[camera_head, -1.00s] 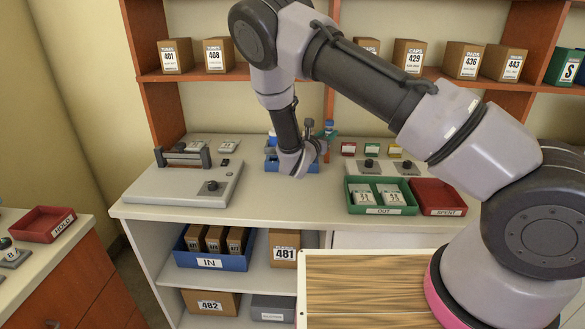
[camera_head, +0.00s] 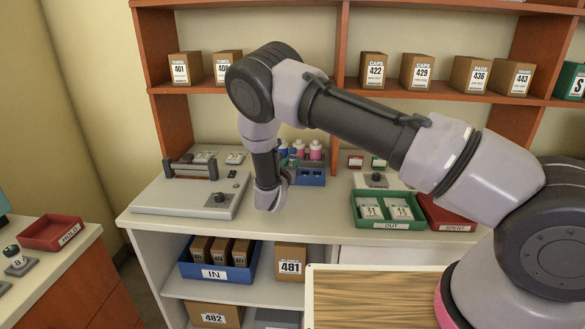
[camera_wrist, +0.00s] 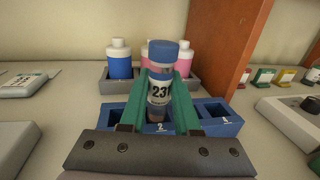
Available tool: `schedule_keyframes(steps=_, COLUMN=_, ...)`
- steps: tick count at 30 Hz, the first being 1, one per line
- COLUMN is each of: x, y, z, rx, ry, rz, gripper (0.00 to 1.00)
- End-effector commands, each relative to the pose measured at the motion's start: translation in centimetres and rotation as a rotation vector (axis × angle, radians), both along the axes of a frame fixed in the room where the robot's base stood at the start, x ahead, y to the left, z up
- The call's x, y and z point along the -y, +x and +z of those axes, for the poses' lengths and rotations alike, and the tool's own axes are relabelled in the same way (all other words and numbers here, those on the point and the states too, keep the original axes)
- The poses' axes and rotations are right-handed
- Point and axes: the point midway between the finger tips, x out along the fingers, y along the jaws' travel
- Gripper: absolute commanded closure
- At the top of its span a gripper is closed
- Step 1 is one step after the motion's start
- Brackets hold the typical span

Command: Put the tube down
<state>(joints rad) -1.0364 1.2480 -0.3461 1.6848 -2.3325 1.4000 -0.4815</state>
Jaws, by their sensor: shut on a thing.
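The tube (camera_wrist: 160,88) has a blue cap, clear walls and a white label reading "23" with a possible further digit. In the wrist view it stands upright between the green fingers of my gripper (camera_wrist: 161,98), which is shut on it. Its lower end shows in line with the slot marked 2 of a blue rack (camera_wrist: 217,128); I cannot tell whether it is inside the slot. In the head view the rack (camera_head: 312,179) is on the counter just right of my gripper (camera_head: 272,203), and the tube is not discernible there.
Blue and pink bottles (camera_wrist: 119,60) stand in a grey holder behind the rack. A grey device (camera_head: 195,192) lies to the left. A green OUT tray (camera_head: 386,222) and a red SPENT tray (camera_head: 448,215) are to the right. An orange-brown upright (camera_wrist: 228,45) rises behind the rack's right side.

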Motion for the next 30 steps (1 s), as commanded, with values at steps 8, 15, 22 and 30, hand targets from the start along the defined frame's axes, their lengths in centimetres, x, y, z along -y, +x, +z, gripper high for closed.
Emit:
schedule_keyframes(steps=8, x=0.0, y=0.0, z=-2.2, rx=0.000, ry=0.000, rz=0.000, gripper=1.00)
schedule_keyframes(steps=15, x=0.0, y=0.0, z=-2.5, rx=0.000, ry=-0.001, rz=0.000, gripper=0.66)
schedule_keyframes(steps=22, x=0.0, y=0.0, z=-2.5, rx=0.000, ry=-0.001, rz=0.000, gripper=0.40)
schedule_keyframes(steps=30, x=-0.2, y=-0.5, z=-2.2, rx=-0.001, ry=-0.002, rz=0.001, gripper=0.40)
